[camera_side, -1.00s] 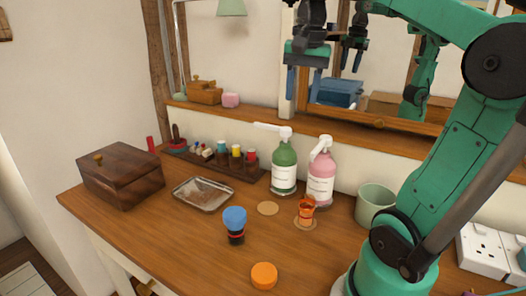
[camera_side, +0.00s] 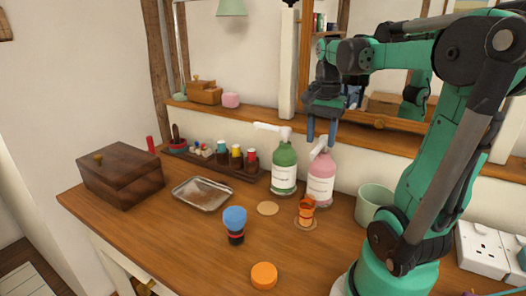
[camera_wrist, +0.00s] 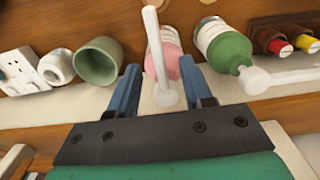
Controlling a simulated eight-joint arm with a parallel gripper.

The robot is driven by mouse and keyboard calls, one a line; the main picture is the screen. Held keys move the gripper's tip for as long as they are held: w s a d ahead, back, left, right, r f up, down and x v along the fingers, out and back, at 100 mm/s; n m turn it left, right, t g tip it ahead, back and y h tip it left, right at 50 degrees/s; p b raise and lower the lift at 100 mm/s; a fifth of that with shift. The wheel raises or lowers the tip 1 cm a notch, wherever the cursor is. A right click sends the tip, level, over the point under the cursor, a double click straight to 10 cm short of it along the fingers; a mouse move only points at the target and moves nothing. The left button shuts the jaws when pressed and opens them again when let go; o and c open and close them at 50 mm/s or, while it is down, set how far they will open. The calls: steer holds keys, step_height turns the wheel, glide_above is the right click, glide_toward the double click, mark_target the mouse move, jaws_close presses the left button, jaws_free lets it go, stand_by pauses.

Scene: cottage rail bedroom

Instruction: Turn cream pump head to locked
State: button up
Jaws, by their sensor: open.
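A pink bottle (camera_side: 322,170) with an off-white pump head (camera_side: 320,148) stands upright against the wall. Its spout points toward the front-left. A green bottle (camera_side: 284,170) with a similar pump head (camera_side: 268,128) stands just left of it, spout pointing left. The labels are too small to read, so I cannot tell which holds cream. My gripper (camera_side: 321,142) is open, pointing down at the pink bottle's top. In the wrist view, the pink bottle's pump head (camera_wrist: 165,95) lies between the two blue fingers (camera_wrist: 158,66), with visible gaps on both sides. Its lock position is not readable.
An orange cup (camera_side: 306,208) stands on a coaster in front of the pink bottle. A pale green cup (camera_side: 374,203) is to the right. A blue-topped jar (camera_side: 235,224), an orange lid (camera_side: 264,275) and a metal tray (camera_side: 202,194) lie further forward and left. The shelf edge (camera_side: 270,110) runs behind.

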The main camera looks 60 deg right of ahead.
steer(key=shift+f, duration=0.45)
jaws_close()
stand_by(1.1)
